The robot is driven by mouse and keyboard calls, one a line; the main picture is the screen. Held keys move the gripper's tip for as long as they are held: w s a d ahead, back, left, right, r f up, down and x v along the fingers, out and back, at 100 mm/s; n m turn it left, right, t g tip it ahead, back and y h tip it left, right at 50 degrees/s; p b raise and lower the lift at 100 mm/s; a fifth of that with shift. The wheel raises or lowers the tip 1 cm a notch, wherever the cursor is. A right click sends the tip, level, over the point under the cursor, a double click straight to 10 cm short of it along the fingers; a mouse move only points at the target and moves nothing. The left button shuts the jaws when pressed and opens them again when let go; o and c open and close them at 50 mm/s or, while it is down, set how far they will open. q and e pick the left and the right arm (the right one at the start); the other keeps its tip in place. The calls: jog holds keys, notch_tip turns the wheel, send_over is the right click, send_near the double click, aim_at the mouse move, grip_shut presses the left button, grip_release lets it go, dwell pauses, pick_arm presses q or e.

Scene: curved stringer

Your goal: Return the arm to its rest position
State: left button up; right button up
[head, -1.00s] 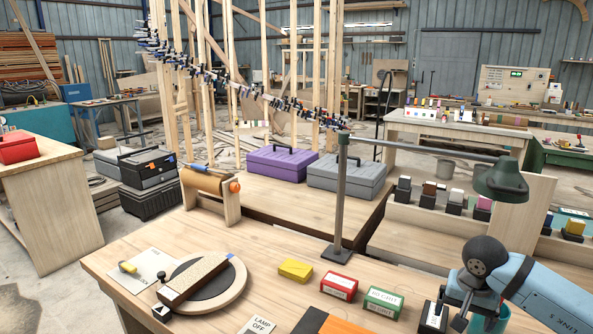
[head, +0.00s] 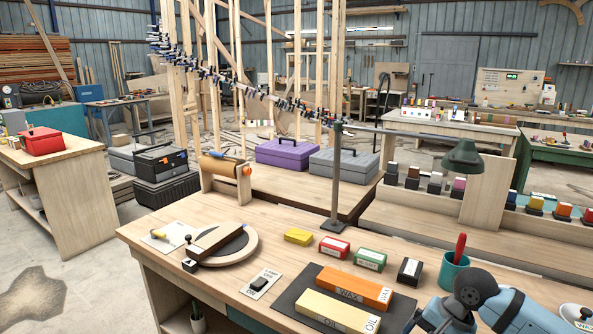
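My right arm (head: 505,308), pale blue with a dark grey joint, comes in at the bottom right corner. Its gripper (head: 436,318) is at the bottom edge, partly cut off, in front of the bench and near the teal cup (head: 452,278). I cannot make out its fingers well enough to tell open from shut, and I see nothing clearly held. My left arm and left gripper are not in view.
The teal cup holds a red-handled tool (head: 460,248). An orange WAX block (head: 354,288) and a yellow OIL block (head: 338,313) lie on a dark mat. A green-shaded lamp (head: 463,157) overhangs the bench's right side. A black box (head: 410,271) stands near the cup.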

jog(key=s+a+r+m+t+y, duration=0.1)
jog(key=s+a+m+y, duration=0.3)
jog(key=a+m+y, duration=0.4)
jog(key=s+a+m+y, duration=0.4)
jog(key=a+m+y, duration=0.1)
jog(key=a, duration=0.4)
jog(key=s+d+f+n+t+h, duration=0.45)
jog(key=s+f+n+h, duration=0.25)
jog(key=f+n, duration=0.4)
jog(key=s+d+f+n+t+h, duration=0.45)
jog(key=s+f+n+h, duration=0.3)
jog(key=n, duration=0.45)
pick_arm(q)
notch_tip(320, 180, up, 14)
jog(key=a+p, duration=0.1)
jog(key=p, duration=1.6)
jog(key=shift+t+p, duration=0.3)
pick_arm(e)
notch_tip(320, 180, up, 14)
jog(key=shift+d+f+n+y, duration=0.15)
jog(key=shift+d+n+y, duration=0.25)
jog(key=shift+y, duration=0.05)
